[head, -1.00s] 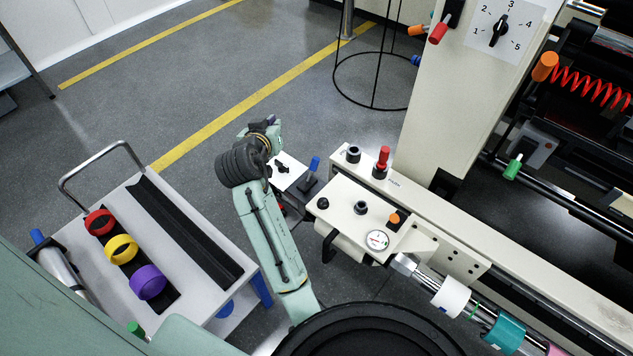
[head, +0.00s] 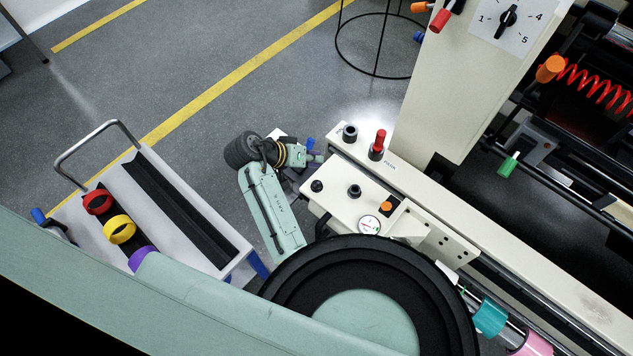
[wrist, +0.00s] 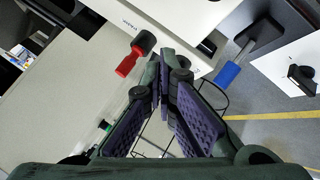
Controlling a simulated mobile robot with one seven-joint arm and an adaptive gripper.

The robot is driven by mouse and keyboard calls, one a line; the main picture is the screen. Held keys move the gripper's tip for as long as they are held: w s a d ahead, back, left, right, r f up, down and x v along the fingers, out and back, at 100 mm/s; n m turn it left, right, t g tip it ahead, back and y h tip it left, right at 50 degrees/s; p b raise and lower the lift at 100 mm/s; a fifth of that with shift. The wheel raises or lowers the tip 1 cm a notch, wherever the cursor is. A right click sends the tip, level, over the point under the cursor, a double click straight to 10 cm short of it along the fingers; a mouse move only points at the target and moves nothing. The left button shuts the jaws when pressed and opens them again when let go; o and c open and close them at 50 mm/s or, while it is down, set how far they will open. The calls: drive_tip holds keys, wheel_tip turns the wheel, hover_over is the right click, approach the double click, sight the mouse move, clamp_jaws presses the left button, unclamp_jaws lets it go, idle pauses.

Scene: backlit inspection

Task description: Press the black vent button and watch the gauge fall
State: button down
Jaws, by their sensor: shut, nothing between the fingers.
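The cream control panel (head: 333,205) carries a dark button (head: 317,186), a second dark button on a collar (head: 354,191) and an orange knob (head: 386,207). I cannot tell which dark one is the vent button. The round white gauge (head: 369,225) sits at the panel's near end; its reading is too small to make out. My gripper (head: 316,158) is beside the panel's far left edge, apart from the buttons.
A red-handled lever (head: 379,143) and a black knob (head: 349,132) stand on the machine rail. A blue-handled lever (wrist: 228,73) and a dial plate (wrist: 296,78) are near my gripper. A cart with colored rings (head: 220,262) stands left.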

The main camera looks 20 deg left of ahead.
sight(315, 182)
drive_tip(key=shift+f+b, duration=1.85)
drive_tip(key=shift+f, duration=2.5)
drive_tip(key=shift+f, duration=0.1)
drive_tip(key=shift+f, duration=0.3)
drive_tip(key=shift+f+b, duration=0.35)
drive_tip(key=shift+f, duration=0.05)
drive_tip(key=shift+r, duration=0.1)
drive_tip(key=shift+r+p, duration=0.75)
drive_tip(key=shift+p, duration=0.1)
